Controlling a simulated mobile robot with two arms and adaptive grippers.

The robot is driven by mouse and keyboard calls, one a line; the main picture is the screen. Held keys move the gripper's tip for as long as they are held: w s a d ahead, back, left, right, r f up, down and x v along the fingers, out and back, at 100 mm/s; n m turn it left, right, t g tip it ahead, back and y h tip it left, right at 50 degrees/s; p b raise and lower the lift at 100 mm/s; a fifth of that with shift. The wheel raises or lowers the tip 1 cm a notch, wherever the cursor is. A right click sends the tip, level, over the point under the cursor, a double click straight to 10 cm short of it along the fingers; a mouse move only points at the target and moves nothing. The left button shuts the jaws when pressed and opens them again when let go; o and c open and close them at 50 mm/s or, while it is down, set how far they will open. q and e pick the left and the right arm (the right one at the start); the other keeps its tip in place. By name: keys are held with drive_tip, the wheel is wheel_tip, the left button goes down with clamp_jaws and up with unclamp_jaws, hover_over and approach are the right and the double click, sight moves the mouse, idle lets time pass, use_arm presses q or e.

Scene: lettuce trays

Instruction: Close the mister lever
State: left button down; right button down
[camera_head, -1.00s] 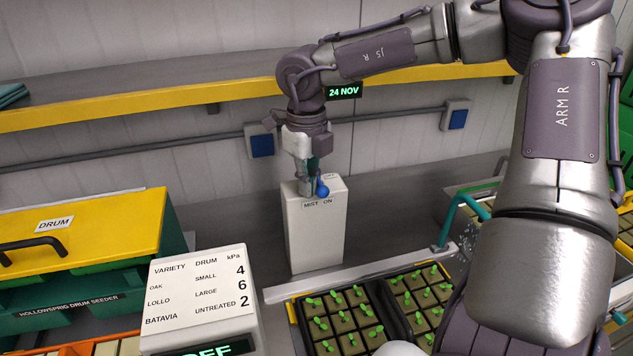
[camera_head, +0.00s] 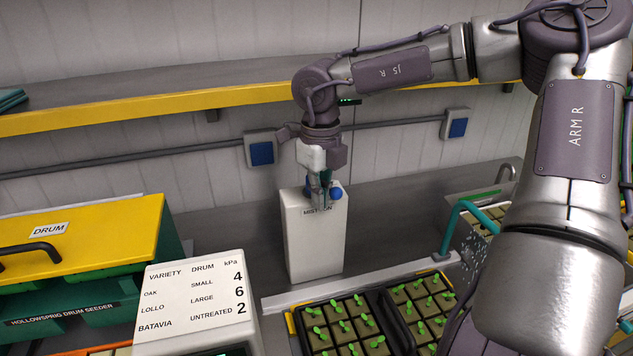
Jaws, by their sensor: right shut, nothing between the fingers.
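The mister is a white upright box (camera_head: 314,245) on the grey bench in the head view. Its top front label reads "MIST" and "ON", partly covered by my gripper. The lever's blue knob (camera_head: 336,192) shows at the right of the box top; the rest of the lever is hidden. My right gripper (camera_head: 323,206) points down at the top front of the box, just left of the knob. Its fingers are shut and hold nothing. Whether they touch the lever I cannot tell. My left gripper is not in view.
A teal pipe (camera_head: 462,218) stands right of the box. Seedling trays (camera_head: 377,295) lie in front. A yellow-lidded drum seeder (camera_head: 95,225) and a white variety sign (camera_head: 196,300) stand left. A yellow-edged shelf (camera_head: 130,112) runs behind my right arm.

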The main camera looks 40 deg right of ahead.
drive_tip(key=shift+d, duration=0.15)
drive_tip(key=shift+s+d, duration=0.2)
drive_tip(key=shift+d, duration=0.3)
drive_tip(key=shift+s+d, duration=0.15)
drive_tip(key=shift+d, duration=0.45)
drive_tip(key=shift+w+d, duration=0.15)
drive_tip(key=shift+d, duration=0.85)
drive_tip(key=shift+w+d, duration=0.25)
drive_tip(key=shift+d, duration=0.1)
drive_tip(key=shift+r+p, duration=1.9)
drive_tip(key=shift+r, duration=1.1)
drive_tip(key=shift+r, duration=0.1)
